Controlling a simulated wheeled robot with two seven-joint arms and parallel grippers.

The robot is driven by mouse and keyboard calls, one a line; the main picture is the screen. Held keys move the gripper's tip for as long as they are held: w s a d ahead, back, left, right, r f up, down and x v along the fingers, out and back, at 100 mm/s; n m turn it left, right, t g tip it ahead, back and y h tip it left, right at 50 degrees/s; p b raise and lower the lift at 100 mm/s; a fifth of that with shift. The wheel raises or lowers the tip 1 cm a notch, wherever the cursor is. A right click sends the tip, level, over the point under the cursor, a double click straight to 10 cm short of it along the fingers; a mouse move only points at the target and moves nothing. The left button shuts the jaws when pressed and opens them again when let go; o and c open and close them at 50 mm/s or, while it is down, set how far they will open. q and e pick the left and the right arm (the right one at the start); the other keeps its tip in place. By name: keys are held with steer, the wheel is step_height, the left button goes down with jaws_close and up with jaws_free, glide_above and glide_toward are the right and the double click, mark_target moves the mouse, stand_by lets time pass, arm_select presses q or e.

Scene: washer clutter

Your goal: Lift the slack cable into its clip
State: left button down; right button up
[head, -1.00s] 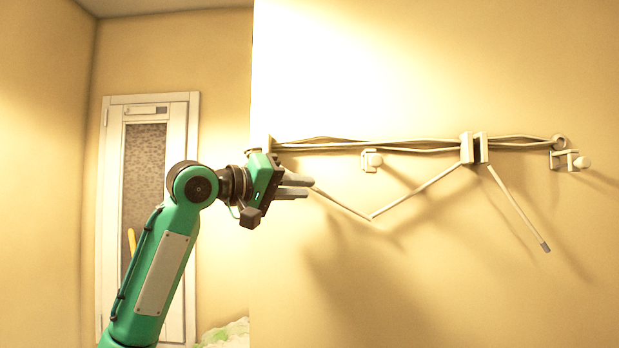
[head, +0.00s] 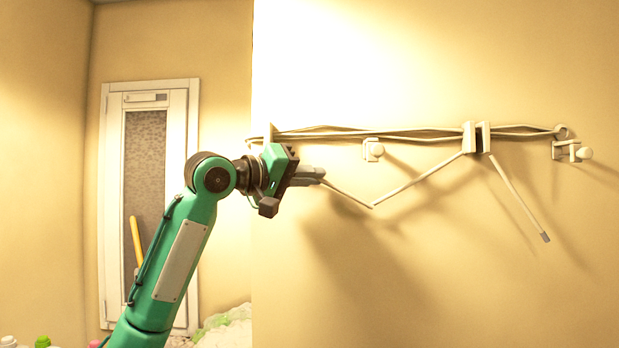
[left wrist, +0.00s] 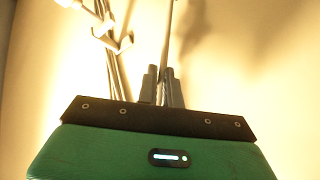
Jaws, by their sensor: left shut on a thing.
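The slack cable (head: 418,180) is a thin pale line. It sags in a V below the cable bundle (head: 420,135), rises to a pair of upright plates forming a slot (head: 477,138), and its dark-tipped free end (head: 545,238) hangs beyond. A small white clip with a round knob (head: 373,150) sits on the wall just under the bundle, above the V. My left gripper (head: 318,175) is shut on the cable left of the V's low point. In the left wrist view the cable (left wrist: 168,45) runs out from between the two fingers (left wrist: 163,88). My right gripper is out of view.
A second knobbed clip (head: 572,151) is at the bundle's right end. A bracket (head: 268,135) stands at its left end, close above my gripper. The wall below the cable is clear. A narrow white-framed door or window (head: 148,200) is behind my arm.

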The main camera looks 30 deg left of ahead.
arm_select(q)
steer(key=shift+w+d+r+n+t+h+b, duration=0.15)
steer(key=shift+d+r+n+t+b, duration=0.1)
steer(key=shift+r+n+t+b, duration=0.4)
steer(key=shift+w+d+r+n+t+h+b, duration=0.1)
steer(key=shift+d+r+n+t+h+b, duration=0.25)
steer(key=shift+r+n+t, duration=0.4)
steer(key=shift+w+d+r+n+t+b, duration=0.1)
steer(key=shift+d+r+n+t+b, duration=0.05)
steer(key=shift+r+n+t+b, duration=0.55)
steer(key=shift+a+r+n+t, duration=0.1)
steer(key=shift+r+n+t, duration=0.2)
steer(key=shift+r+t, duration=0.15)
steer(key=shift+s+r, duration=0.1)
steer(key=c, duration=1.8)
jaws_free()
